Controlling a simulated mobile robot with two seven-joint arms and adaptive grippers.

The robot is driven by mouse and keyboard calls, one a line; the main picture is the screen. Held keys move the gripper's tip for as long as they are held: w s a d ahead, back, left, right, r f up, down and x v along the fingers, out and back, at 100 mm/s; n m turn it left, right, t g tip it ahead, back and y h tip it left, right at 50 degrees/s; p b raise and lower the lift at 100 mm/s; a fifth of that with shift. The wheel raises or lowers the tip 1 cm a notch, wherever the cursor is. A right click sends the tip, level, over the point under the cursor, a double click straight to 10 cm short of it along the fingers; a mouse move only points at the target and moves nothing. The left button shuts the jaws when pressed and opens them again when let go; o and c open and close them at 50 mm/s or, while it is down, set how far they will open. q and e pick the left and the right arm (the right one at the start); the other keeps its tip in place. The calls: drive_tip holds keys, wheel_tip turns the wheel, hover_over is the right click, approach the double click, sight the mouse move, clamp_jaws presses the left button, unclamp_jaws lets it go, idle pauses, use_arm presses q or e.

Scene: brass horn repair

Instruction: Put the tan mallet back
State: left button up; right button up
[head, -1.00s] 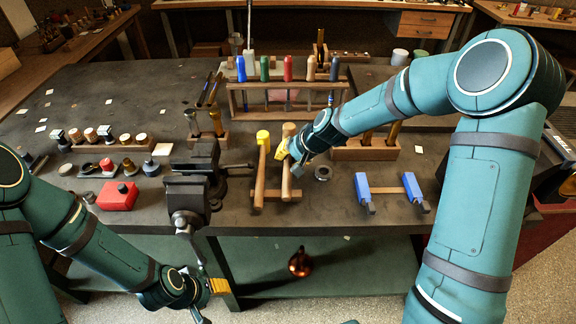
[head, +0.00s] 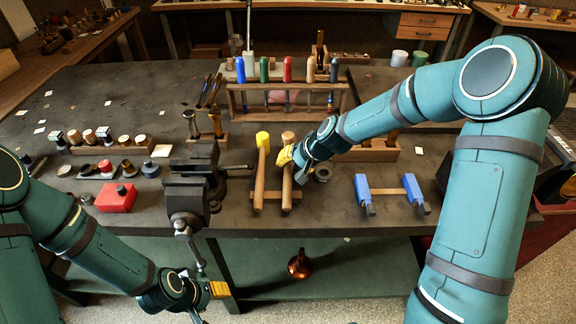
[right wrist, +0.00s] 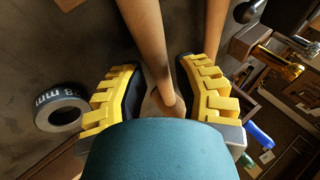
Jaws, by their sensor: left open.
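The tan mallet (head: 288,138) stands head-up at the small wooden rack (head: 270,208) at the bench's front, to the right of a yellow-headed mallet (head: 263,141). My right gripper (head: 287,157) is at the tan mallet's upper handle, just below its head. In the right wrist view its two yellow fingers (right wrist: 163,88) stand apart on either side of the wooden handle (right wrist: 150,40), with a gap visible. The mallet's lower end is partly hidden at the rack. My left gripper (head: 212,301) is open and empty, low in front of the bench.
A vise (head: 192,190) stands left of the rack. A grey ring (head: 322,173) lies right of my right gripper; it shows in the wrist view (right wrist: 62,107). Blue clamps (head: 363,190) are farther right. A rack of coloured-handled tools (head: 288,88) stands behind.

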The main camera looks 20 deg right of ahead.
drive_tip(key=v, duration=1)
drive_tip(key=shift+p, duration=0.4)
drive_tip(key=shift+s, duration=0.1)
